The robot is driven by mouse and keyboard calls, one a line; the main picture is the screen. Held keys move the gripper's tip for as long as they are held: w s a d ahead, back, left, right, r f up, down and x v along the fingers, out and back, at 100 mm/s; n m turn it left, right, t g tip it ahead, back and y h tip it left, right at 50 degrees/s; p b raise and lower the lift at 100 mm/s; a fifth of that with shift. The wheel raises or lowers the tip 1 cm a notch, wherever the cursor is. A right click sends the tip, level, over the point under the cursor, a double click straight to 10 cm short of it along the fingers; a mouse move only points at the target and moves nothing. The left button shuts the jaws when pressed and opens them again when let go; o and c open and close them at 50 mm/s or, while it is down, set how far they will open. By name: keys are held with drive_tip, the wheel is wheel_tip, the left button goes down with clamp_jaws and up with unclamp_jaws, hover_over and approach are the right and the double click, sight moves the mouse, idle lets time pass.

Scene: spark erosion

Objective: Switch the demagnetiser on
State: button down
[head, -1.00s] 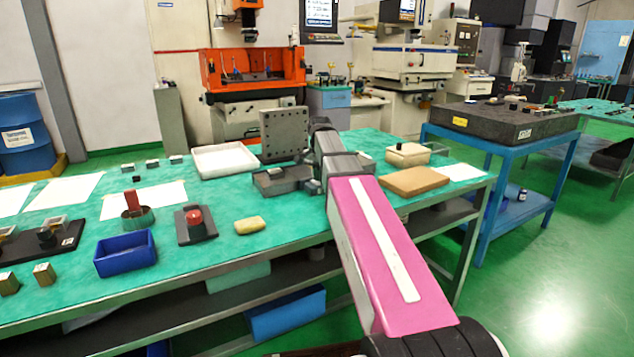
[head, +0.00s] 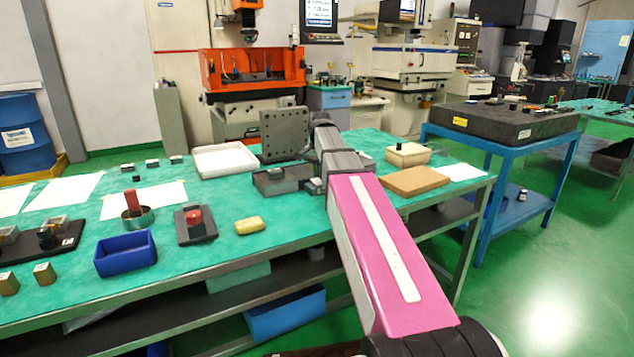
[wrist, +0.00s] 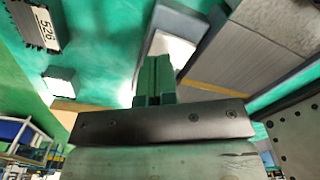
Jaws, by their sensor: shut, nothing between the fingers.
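A low grey box with a lighter flat top (head: 282,180) sits on the green bench, left of my arm; it looks like the demagnetiser, but I cannot read a label. In the wrist view a large grey ribbed surface with a brass-coloured strip (wrist: 275,35) lies at the upper right and may be the same box. My gripper (wrist: 155,62) is shut and empty, fingers together, pointing at a pale face with a dark frame beside that surface. Whether it touches is unclear. In the head view my arm hides the gripper. I cannot make out a switch.
A dark perforated upright plate (head: 284,135) stands behind the grey box. A white tray (head: 225,160) is at left, a brown board (head: 414,181) at right. A block marked 526 (wrist: 38,27) shows in the wrist view.

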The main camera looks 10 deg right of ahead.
sight(319, 183)
drive_tip(key=shift+r, duration=2.5)
